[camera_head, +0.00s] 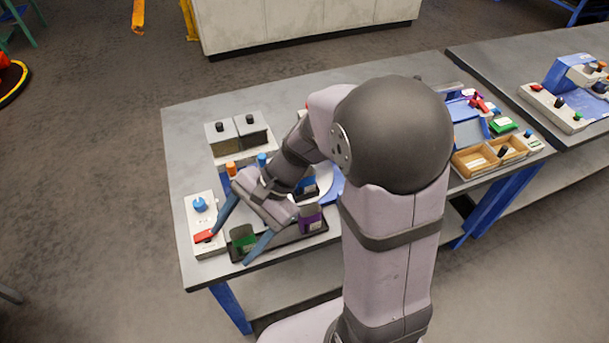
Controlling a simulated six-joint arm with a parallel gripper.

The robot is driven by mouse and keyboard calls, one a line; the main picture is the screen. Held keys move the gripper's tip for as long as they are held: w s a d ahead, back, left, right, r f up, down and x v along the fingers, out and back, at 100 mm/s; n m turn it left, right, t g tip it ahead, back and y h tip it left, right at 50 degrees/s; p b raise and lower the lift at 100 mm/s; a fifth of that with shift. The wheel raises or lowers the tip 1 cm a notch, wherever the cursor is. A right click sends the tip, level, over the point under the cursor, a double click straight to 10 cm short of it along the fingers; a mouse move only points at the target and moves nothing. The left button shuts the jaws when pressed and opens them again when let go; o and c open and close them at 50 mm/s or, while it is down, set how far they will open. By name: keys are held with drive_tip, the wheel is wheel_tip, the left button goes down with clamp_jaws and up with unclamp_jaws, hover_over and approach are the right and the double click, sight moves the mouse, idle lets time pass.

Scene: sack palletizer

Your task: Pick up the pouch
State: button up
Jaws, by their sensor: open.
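My gripper (230,247) is open, with its two long blue-grey fingers spread and pointing down to the lower left. A small green pouch-like item (243,238) shows between the fingers, at the left end of a black tray (283,242). I cannot tell whether a finger touches it. A purple one (311,219) stands at the tray's right end. A dark blue one (306,187) sits behind, partly hidden by my arm. Which of these is the task's pouch cannot be told.
A control box (206,240) with a blue knob and red switch stands left of my gripper. Two grey-topped boxes (237,135) stand at the back. A wooden divided tray (478,162) and a second table (520,65) lie right. The table's front edge is close to the black tray.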

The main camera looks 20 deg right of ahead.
drive_tip(key=w+d+r+n+h+p, duration=0.2)
drive_tip(key=w+d+n+h+p, duration=0.35)
drive_tip(key=d, duration=0.45)
drive_tip(key=n+t+h, duration=0.1)
drive_tip(key=n+h, duration=0.1)
drive_tip(key=n, duration=0.4)
hover_over(308, 182)
drive_tip(key=w, duration=0.2)
drive_tip(key=shift+w+a+r+p, duration=0.15)
drive_tip(key=shift+a+r+p, duration=0.15)
drive_tip(key=shift+f+p, duration=0.4)
drive_tip(key=shift+f, duration=0.65)
drive_tip(key=shift+s+f+p, duration=0.25)
drive_tip(key=shift+f+p, duration=0.15)
drive_tip(key=shift+f, duration=0.1)
drive_tip(key=shift+d+f+p, duration=0.15)
drive_tip(key=shift+f+p, duration=0.65)
drive_tip(key=shift+f, duration=1.35)
drive_tip(key=c, duration=1.2)
drive_tip(key=shift+o, duration=0.2)
drive_tip(key=shift+r, duration=0.1)
